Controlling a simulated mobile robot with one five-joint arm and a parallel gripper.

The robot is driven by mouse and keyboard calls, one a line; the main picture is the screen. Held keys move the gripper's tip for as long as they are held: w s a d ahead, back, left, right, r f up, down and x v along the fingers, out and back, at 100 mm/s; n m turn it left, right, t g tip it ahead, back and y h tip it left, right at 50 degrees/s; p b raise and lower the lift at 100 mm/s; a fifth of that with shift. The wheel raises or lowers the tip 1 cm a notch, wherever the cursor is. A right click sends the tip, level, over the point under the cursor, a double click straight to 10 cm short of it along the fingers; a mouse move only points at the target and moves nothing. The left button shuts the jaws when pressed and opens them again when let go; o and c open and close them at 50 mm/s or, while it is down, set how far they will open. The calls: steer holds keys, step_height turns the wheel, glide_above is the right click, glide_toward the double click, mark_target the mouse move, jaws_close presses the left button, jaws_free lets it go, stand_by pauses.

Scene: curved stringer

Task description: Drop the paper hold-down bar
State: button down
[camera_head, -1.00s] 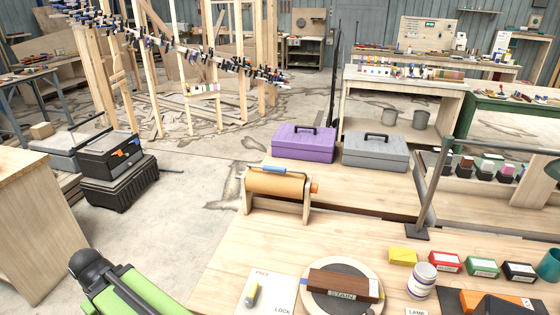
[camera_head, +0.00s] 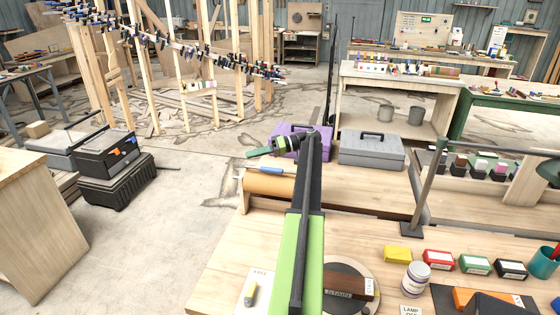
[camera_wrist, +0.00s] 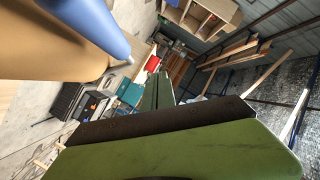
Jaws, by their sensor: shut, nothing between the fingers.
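The paper hold-down bar appears to be the blue bar (camera_head: 264,170) along the top of the brown paper roll (camera_head: 268,185) on its wooden stand. My arm hides its right part. In the wrist view the blue bar (camera_wrist: 92,22) and the paper roll (camera_wrist: 35,65) are close at the upper left. I cannot tell whether bar and paper touch. My gripper (camera_head: 256,153) is shut and empty, its green fingers pointing left, just above the bar in the picture and in front of the purple toolbox. The wrist view shows its green fingers (camera_wrist: 155,95) apart from the bar.
The purple toolbox (camera_head: 290,138) and a grey toolbox (camera_head: 371,150) stand behind the roll. A metal lamp post (camera_head: 425,190) rises to the right. A stain block (camera_head: 348,288), a white tin (camera_head: 417,278) and small coloured boxes lie on the front bench. Open floor is at left.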

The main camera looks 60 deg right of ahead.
mark_target(274, 171)
steer(key=s+d+r+m+t+h, duration=0.1)
steer(key=s+d+h, duration=0.1)
steer(key=s+d, duration=0.55)
steer(key=s+d+m+t+h, duration=0.15)
steer(key=s+d, duration=0.25)
steer(key=s, duration=0.6)
steer(key=shift+y, duration=0.25)
steer(key=b+x, duration=0.1)
steer(key=x, duration=0.9)
steer(key=shift+w+d, duration=0.1)
steer(key=shift+d, duration=0.05)
steer(key=shift+a+f+b, duration=0.95)
steer(key=shift+f+b, duration=0.1)
steer(key=shift+b, duration=0.15)
steer(key=shift+s+a+f+b, duration=0.25)
steer(key=shift+a+f+b, duration=0.1)
steer(key=shift+a, duration=0.15)
steer(key=shift+d, duration=0.1)
